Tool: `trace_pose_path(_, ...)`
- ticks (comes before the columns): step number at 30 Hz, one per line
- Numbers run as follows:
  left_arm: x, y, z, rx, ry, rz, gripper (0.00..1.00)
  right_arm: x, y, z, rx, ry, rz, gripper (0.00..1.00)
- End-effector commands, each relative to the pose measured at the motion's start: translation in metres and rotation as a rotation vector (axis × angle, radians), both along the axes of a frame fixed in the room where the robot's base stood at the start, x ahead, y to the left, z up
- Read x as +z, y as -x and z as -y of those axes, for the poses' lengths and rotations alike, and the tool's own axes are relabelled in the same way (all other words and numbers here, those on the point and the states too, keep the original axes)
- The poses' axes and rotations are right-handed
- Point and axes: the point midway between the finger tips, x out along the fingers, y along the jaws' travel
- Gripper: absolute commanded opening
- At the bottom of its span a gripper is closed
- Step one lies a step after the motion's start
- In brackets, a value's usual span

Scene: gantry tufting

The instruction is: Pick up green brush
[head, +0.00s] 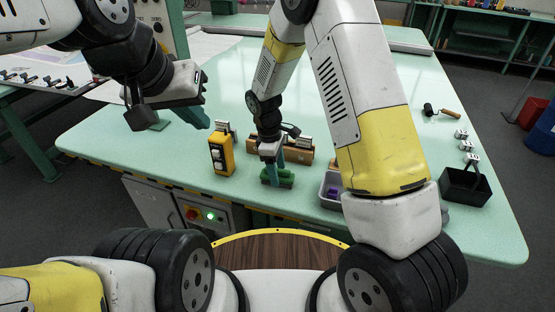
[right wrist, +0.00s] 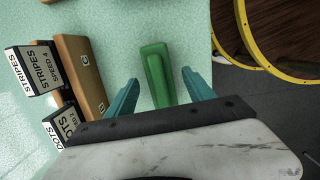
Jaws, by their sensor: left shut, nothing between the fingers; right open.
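The green brush (head: 284,180) lies on the pale green table near its front edge. In the right wrist view its green handle (right wrist: 157,78) shows between the two teal fingers. My right gripper (head: 272,170) is open, pointing down right at the brush, with a finger on either side and a gap to the handle. The rest of the brush is hidden below the gripper body in the wrist view. My left gripper (head: 197,116) is shut and empty, above the table to the left of the brush.
A wooden block (right wrist: 80,75) with labelled black-and-white cartridges (right wrist: 33,68) stands close beside the right gripper. A yellow device (head: 221,157) stands left of the brush. A grey bin (head: 329,198) is to its right, and a black basket (head: 463,187) stands further right.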

Motion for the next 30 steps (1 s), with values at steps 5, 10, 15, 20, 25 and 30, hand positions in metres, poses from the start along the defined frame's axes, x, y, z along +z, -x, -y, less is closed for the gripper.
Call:
trace_pose_path(5,0.0000,0.0000,0.0000,0.000,0.000,0.000,0.00,0.0000,-0.0001,-0.0001,0.000,0.000,0.000,0.62)
trace_pose_path(10,0.0000,0.0000,0.0000,0.000,0.000,0.000,0.00,-0.0003,-0.0001,0.0000,0.000,0.000,0.000,0.62)
trace_pose_path(15,0.0000,0.0000,0.0000,0.000,0.000,0.000,0.00,-0.0025,-0.0001,0.0000,0.000,0.000,0.000,0.62)
trace_pose_path(20,0.0000,0.0000,0.0000,0.000,0.000,0.000,0.00,-0.0047,-0.0002,-0.0001,0.000,0.000,0.000,0.62)
trace_pose_path(25,0.0000,0.0000,0.0000,0.000,0.000,0.000,0.00,-0.0050,-0.0002,0.0000,0.000,0.000,0.001,0.62)
trace_pose_path(30,0.0000,0.0000,0.0000,0.000,0.000,0.000,0.00,-0.0049,-0.0001,0.0000,0.000,0.000,0.000,0.50)
